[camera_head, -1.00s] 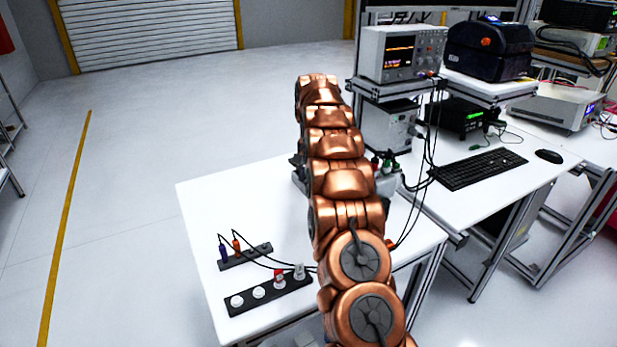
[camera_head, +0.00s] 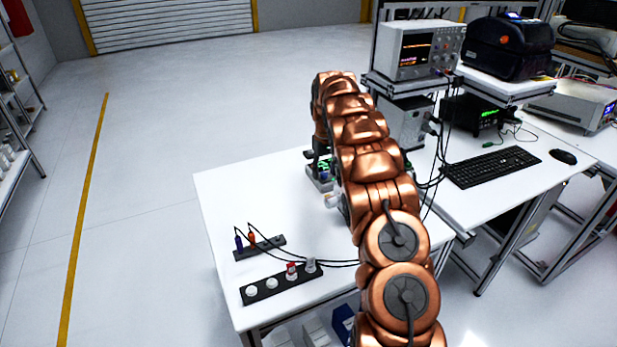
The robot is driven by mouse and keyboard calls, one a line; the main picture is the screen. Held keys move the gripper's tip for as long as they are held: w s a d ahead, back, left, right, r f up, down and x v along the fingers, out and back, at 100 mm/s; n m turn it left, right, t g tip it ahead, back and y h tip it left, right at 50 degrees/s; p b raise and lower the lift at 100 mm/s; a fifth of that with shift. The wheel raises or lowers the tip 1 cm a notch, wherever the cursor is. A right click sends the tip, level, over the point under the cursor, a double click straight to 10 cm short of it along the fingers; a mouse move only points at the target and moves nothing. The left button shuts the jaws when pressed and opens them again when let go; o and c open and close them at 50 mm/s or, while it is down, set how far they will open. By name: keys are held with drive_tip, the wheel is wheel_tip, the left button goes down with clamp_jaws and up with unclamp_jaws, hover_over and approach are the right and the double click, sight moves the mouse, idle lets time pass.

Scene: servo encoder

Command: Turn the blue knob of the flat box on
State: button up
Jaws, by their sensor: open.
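A grey device (camera_head: 314,183) with green parts lies on the white table (camera_head: 222,205), partly covered by my copper arm. It may be the flat box, but I cannot tell for sure. I cannot make out a blue knob on it. My gripper (camera_head: 318,153) shows only as a small dark part at the far end of my arm, above the device. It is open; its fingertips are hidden. I cannot tell whether it touches the device.
A black strip with white and red knobs (camera_head: 280,284) and a smaller strip with blue and orange plugs (camera_head: 262,249) lie at the front left, with cables running right. An oscilloscope (camera_head: 416,50) and keyboard (camera_head: 490,167) stand to the right.

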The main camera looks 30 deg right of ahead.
sight(324, 173)
drive_tip(key=shift+r+n+p, duration=0.1)
drive_tip(key=shift+n+p, duration=0.95)
drive_tip(key=shift+n, duration=0.35)
drive_tip(key=shift+w+r+b, duration=0.1)
drive_tip(key=shift+r+b, duration=0.1)
drive_tip(key=shift+b, duration=0.15)
drive_tip(key=shift+r+b, duration=1)
drive_tip(key=shift+r, duration=2.55)
drive_tip(key=s+a+r+m, duration=0.1)
drive_tip(key=s+a+r, duration=0.3)
drive_tip(key=s+a, duration=0.4)
drive_tip(key=s+a+r+m+g+b, duration=0.1)
drive_tip(key=s+a+r, duration=0.3)
drive_tip(key=s+a, duration=0.5)
drive_tip(key=shift+s+a+h+b, duration=0.2)
drive_tip(key=shift+s+h+b, duration=0.1)
drive_tip(key=shift+s, duration=1.35)
